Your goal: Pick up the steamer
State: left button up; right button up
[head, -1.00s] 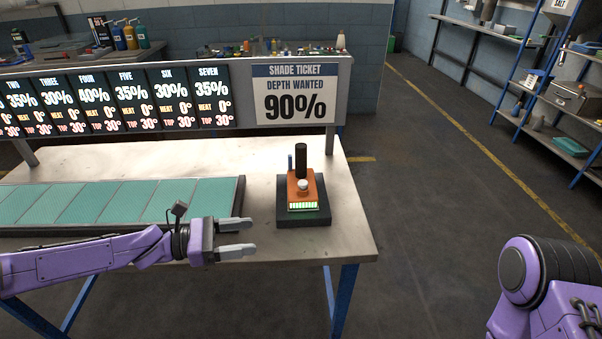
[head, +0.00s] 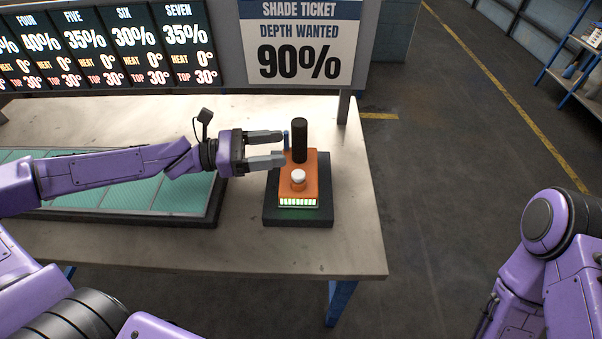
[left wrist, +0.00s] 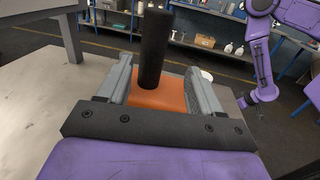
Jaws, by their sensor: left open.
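The steamer (head: 311,178) is an orange block with an upright black handle (head: 300,140), a white knob and a lit green-white bar at its front. It sits on a dark square base (head: 318,216) near the table's right end. My left gripper (head: 283,147) is open at the steamer's left side, its fingers pointing at the handle. In the left wrist view the black handle (left wrist: 154,50) stands between the two open fingers, with the orange body (left wrist: 170,95) beyond and below. I cannot tell whether the fingers touch it.
A teal panelled tray (head: 120,190) lies on the table left of the steamer, under my left arm. The shade ticket sign (head: 300,45) and a row of dark display panels (head: 110,40) stand behind. The table top (head: 355,220) is bare right of the base.

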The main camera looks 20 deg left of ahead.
aim_at(307, 157)
pick_arm(q)
jog(key=x, duration=0.2)
jog(key=b+x, duration=0.1)
jog(key=x, duration=0.2)
jog(key=w+x, duration=0.1)
jog(key=x, duration=0.2)
jog(key=shift+a, duration=0.35)
grip_shut()
dwell(0.8)
jog(key=shift+r, duration=0.1)
